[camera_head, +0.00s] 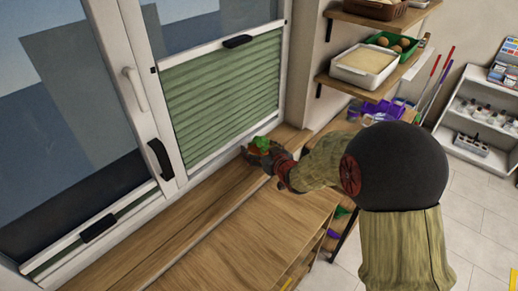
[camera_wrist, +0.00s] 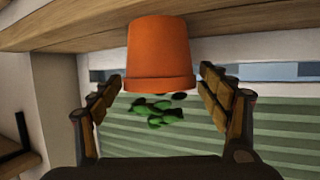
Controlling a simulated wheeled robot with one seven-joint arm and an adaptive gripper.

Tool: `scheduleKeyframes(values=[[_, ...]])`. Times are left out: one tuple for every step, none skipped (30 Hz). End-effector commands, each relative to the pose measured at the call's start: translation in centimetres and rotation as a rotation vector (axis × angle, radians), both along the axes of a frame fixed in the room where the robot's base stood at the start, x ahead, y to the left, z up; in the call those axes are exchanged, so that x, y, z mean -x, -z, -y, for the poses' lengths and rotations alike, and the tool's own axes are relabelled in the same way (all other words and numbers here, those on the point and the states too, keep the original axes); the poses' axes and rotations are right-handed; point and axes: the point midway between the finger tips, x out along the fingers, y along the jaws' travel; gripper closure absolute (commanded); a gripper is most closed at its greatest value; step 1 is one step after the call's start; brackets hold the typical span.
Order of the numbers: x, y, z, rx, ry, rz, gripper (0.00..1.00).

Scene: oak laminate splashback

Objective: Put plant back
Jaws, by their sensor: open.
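The plant is a small orange pot (camera_wrist: 160,55) with green leaves (camera_wrist: 155,112). It appears upside down in the wrist view, with its base against the wooden sill. In the head view the green leaves (camera_head: 261,143) show at the far end of the windowsill, and my gripper hides most of the pot. My gripper (camera_head: 262,158) reaches over the sill at the plant. In the wrist view my gripper (camera_wrist: 158,88) is open, with one finger on each side of the pot and visible gaps between. It holds nothing.
The windowsill (camera_head: 170,225) is bare towards the near left. A window with a green pleated blind (camera_head: 222,95) stands close behind the plant. A wooden cabinet top (camera_head: 235,235) lies in front, clear. Wall shelves (camera_head: 365,88) with a white tray (camera_head: 363,65) hang right of the plant.

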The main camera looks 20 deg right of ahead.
Motion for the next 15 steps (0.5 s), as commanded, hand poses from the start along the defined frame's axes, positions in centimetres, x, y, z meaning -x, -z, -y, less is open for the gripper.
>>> scheduleKeyframes(values=[[0.4,-0.5,0.1,0.0,0.001,0.002,0.23],[0.8,-0.6,0.2,0.0,0.001,0.001,0.23],[1.4,-0.8,0.4,0.0,0.001,0.001,0.23],[1.9,-1.1,0.5,0.0,0.001,0.002,0.23],[2.4,-1.3,0.6,0.0,0.001,0.002,0.23],[3.2,-1.6,0.7,0.0,0.001,0.002,0.23],[3.8,-1.8,0.8,-0.001,0.002,0.002,0.23],[4.4,-2.1,1.0,0.0,0.003,0.002,0.23],[5.2,-2.4,1.2,0.0,0.002,0.002,0.23],[5.8,-2.6,1.2,0.0,0.002,0.002,0.23],[6.4,-2.8,1.4,0.0,0.002,0.003,0.23],[7.1,-3.1,1.5,-0.001,0.002,0.002,0.23],[7.6,-3.2,1.6,0.0,0.002,0.002,0.23],[8.1,-3.4,1.7,0.001,0.002,0.002,0.23],[8.7,-3.5,1.8,0.0,0.002,0.001,0.23]])
